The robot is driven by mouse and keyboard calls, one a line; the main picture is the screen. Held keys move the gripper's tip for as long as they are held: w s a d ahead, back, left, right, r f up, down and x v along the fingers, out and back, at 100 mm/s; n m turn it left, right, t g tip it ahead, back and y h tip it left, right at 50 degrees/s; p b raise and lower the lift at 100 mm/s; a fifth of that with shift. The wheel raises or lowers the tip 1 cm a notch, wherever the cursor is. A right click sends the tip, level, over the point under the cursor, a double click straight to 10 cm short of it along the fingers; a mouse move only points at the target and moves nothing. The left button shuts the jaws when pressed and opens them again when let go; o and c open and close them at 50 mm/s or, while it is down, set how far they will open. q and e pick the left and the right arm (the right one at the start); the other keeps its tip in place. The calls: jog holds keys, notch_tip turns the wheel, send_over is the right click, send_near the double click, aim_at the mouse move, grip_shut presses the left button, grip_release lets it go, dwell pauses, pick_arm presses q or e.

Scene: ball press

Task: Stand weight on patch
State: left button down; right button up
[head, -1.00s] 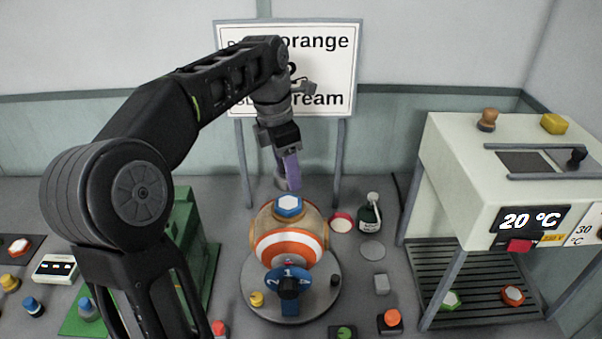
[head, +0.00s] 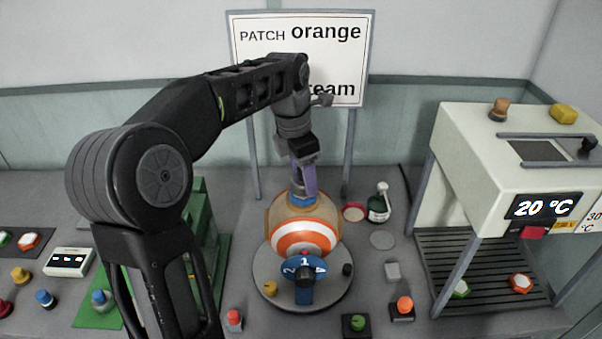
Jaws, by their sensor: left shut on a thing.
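The ball (head: 304,237), with orange and cream bands, sits on a round grey stand (head: 342,287). The weight is mostly hidden behind the fingers. It is right over the patch, and I cannot tell whether they touch. My right gripper is not in view.
A numbered blue dial (head: 304,268) stands at the stand's front. A white machine (head: 470,150) reading 20 °C stands farther right. A sign (head: 345,60) stands behind.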

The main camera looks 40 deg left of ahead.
pick_arm(q)
jog(key=shift+a, duration=0.1)
jog(key=shift+f+b, duration=0.4)
jog(key=shift+f, duration=0.15)
jog(key=c, duration=0.5)
grip_release()
